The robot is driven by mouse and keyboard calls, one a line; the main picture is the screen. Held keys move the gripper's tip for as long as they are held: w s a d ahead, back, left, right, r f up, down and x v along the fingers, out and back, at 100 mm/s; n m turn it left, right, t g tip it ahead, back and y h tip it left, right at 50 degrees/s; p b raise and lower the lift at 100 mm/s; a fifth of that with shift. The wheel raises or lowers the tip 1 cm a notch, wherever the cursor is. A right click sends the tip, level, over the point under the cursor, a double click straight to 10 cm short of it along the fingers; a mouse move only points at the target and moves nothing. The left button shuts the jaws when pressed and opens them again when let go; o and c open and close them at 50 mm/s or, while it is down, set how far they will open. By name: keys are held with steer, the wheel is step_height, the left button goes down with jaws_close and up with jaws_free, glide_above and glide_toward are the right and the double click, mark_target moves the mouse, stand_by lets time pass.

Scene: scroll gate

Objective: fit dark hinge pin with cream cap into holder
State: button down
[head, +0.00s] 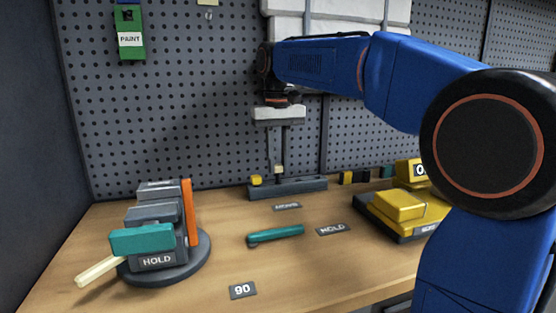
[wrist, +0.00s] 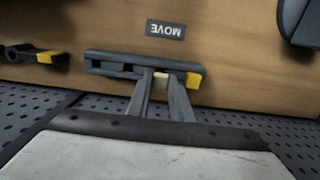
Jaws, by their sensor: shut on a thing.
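My gripper (head: 278,172) points down at the back of the bench and is shut on the hinge pin. Only the pin's cream cap (head: 278,170) shows clearly, between the fingertips; it also shows in the wrist view (wrist: 160,80). The dark holder (head: 305,187) is a long low bar directly below, with open slots beside the gripper in the wrist view (wrist: 112,67). A yellow-capped piece (head: 256,180) sits at the holder's left end. The pin's dark body is hidden by the fingers and holder, so I cannot tell how deep it sits.
A round turntable (head: 200,262) with grey blocks, a teal bar and an orange plate stands at left. A teal handle (head: 276,235) lies mid-bench. Yellow blocks (head: 398,205) sit on a dark base at right. The pegboard (head: 180,110) rises close behind the holder.

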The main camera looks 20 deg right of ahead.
steer(key=shift+f, duration=0.6)
stand_by(0.3)
steer(key=c, duration=1.5)
jaws_free()
